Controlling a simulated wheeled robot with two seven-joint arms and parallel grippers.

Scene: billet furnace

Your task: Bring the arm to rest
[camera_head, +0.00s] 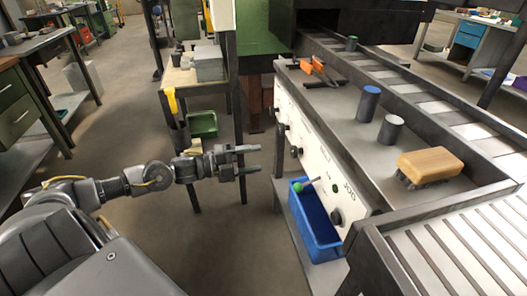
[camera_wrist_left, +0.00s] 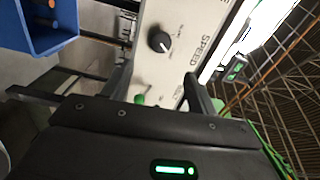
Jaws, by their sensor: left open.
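My left arm reaches in from the left in the head view, and my left gripper (camera_head: 247,160) is open and empty in the air. It is to the left of the white control panel (camera_head: 318,150), apart from it. In the left wrist view the gripper's dark fingers (camera_wrist_left: 160,90) stand apart with the panel and a black knob (camera_wrist_left: 159,42) beyond them. My right gripper is in neither view.
A blue bin (camera_head: 316,222) sits below the panel. Two grey cylinders, one blue-topped (camera_head: 368,103) and one white-topped (camera_head: 391,130), and a wooden-backed brush (camera_head: 430,163) stand on the metal ledge. A roller conveyor (camera_head: 460,240) is at the front right. Open floor (camera_head: 215,245) lies below the gripper.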

